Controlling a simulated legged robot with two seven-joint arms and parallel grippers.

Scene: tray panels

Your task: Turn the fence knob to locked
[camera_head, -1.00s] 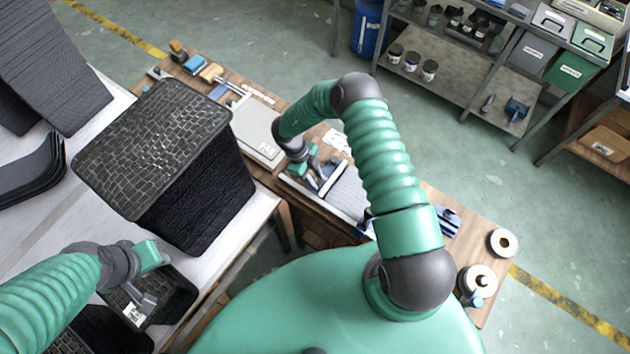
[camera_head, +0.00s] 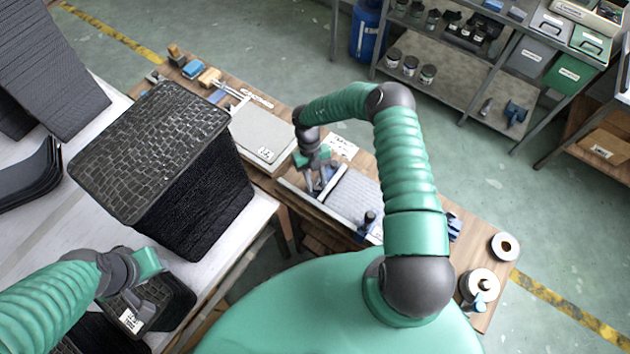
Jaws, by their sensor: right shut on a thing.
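My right gripper (camera_head: 322,188) points down at the left end of a grey panel jig (camera_head: 355,198) on the wooden bench. It is shut on a small part by the jig's pale fence (camera_head: 331,186). This part appears to be the fence knob, mostly hidden by the fingers, and its turn angle cannot be read. A dark blue upright piece (camera_head: 366,226) stands at the jig's near edge. My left gripper (camera_head: 140,298) is at lower left over a black tray panel (camera_head: 172,300) with a white label. Its jaw opening is not clear.
A tall stack of black textured panels (camera_head: 150,150) stands on the white table at left. A grey flat case (camera_head: 262,135) lies beside the jig. Tape rolls (camera_head: 504,246) sit at the bench's right end. A shelf rack (camera_head: 455,80) stands behind, across open floor.

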